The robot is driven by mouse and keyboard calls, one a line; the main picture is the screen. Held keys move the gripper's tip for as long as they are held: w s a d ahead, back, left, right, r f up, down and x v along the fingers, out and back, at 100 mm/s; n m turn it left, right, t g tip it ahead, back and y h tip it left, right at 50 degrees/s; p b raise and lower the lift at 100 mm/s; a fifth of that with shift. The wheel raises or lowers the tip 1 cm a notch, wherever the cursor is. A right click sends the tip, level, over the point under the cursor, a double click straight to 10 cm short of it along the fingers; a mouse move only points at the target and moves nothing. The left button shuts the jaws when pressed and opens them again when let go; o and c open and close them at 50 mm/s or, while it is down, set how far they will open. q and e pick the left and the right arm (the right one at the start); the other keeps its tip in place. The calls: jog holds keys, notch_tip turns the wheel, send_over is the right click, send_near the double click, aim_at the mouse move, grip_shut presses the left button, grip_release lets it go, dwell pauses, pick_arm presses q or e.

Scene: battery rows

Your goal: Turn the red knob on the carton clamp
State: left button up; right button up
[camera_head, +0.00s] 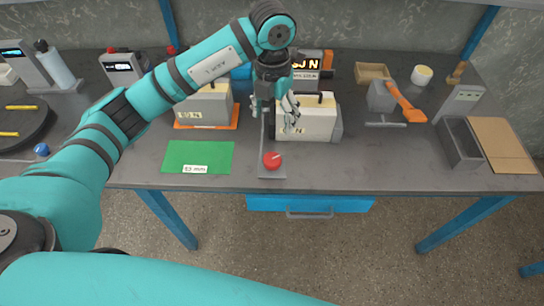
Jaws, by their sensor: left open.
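The red knob (272,160) sits at the front end of a grey metal clamp base (272,174), near the bench's front edge. A cream carton-like box (306,122) with a dark handle stands right behind and to the right of the knob. My left gripper (278,122) points down above and behind the knob, in front of the box's left end. Its fingers are open and apart from the knob. Whether a finger touches the box cannot be told. My right gripper does not show.
A green mat (198,157) lies left of the knob. Another cream box (208,106) stands on an orange tray behind it. To the right are a grey tool with an orange handle (404,102), a grey bin (461,143) and a brown board (502,146). Bare bench (385,160) lies between.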

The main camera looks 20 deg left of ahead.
aim_at(272, 158)
pick_arm(q)
jog(key=f+p, duration=0.3)
jog(key=f, duration=1.4)
jog(key=shift+a+f, duration=0.1)
jog(key=shift+a, duration=0.1)
jog(key=shift+c, duration=0.4)
jog(key=c, duration=1.1)
jog(key=m+b, duration=0.2)
jog(key=shift+w+f+m+b, duration=0.1)
jog(key=shift+f+m+b, duration=0.05)
jog(key=shift+m+b, duration=0.15)
jog(key=m+b, duration=0.4)
jog(key=shift+m+b, duration=2.1)
jog(key=shift+m, duration=0.1)
